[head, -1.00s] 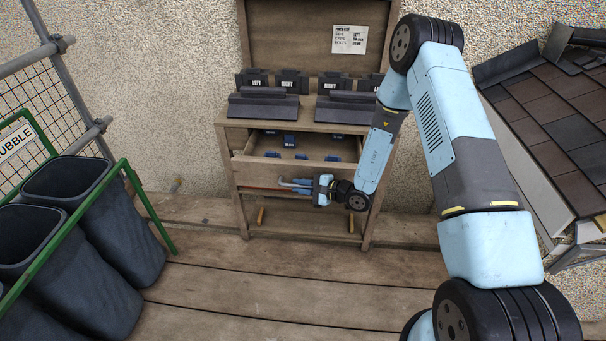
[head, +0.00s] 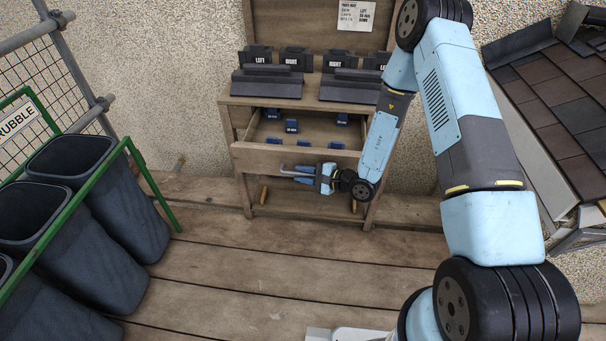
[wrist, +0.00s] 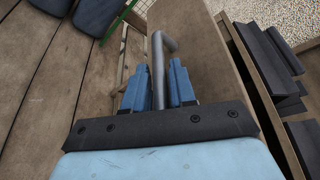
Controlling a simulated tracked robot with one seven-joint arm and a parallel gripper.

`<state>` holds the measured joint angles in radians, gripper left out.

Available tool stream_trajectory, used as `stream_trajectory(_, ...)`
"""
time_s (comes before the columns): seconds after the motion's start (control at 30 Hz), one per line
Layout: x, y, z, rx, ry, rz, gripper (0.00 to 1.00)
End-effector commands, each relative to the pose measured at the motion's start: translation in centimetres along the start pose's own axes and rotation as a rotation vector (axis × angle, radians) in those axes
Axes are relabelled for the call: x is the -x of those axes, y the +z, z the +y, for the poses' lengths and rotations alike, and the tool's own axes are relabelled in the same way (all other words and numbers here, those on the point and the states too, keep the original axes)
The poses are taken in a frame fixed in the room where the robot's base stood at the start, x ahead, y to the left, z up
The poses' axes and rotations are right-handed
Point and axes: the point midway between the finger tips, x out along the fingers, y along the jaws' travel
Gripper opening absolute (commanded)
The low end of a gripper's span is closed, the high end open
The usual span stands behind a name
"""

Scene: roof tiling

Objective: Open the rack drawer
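The rack drawer (head: 270,160) stands pulled out of the wooden rack (head: 228,112). Its inside shows, with several small dark blue blocks (head: 292,126) in it. The metal bar handle (head: 290,173) is on the drawer's front. My gripper (head: 308,174) is at the handle, in front of the drawer. In the wrist view the handle (wrist: 158,70) lies between the two blue fingers, which close in on it from both sides. The drawer front (wrist: 205,60) shows just beyond. The handle's right end is hidden by the gripper in the head view.
Dark ridge tiles (head: 265,82) and labelled blocks stand on the rack top. Dark bins (head: 100,190) in a green frame stand at the left, by scaffolding. A tiled roof section (head: 560,90) is at the right. The plank floor (head: 240,255) before the rack is clear.

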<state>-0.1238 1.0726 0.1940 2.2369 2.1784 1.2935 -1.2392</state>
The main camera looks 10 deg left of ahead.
Motion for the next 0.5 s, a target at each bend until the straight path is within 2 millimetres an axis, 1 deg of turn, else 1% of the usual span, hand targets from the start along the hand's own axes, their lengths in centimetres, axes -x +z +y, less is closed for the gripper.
stream_trajectory(0.17,0.3,0.0,-0.1,0.0,-0.001,-0.001,0.25)
stream_trajectory(0.27,1.2,0.0,0.0,0.0,-0.001,0.0,0.25)
stream_trajectory(0.37,2.7,-0.1,-0.1,-0.001,-0.001,0.001,0.25)
stream_trajectory(0.5,5.5,-0.1,-0.1,-0.001,-0.002,0.002,0.25)
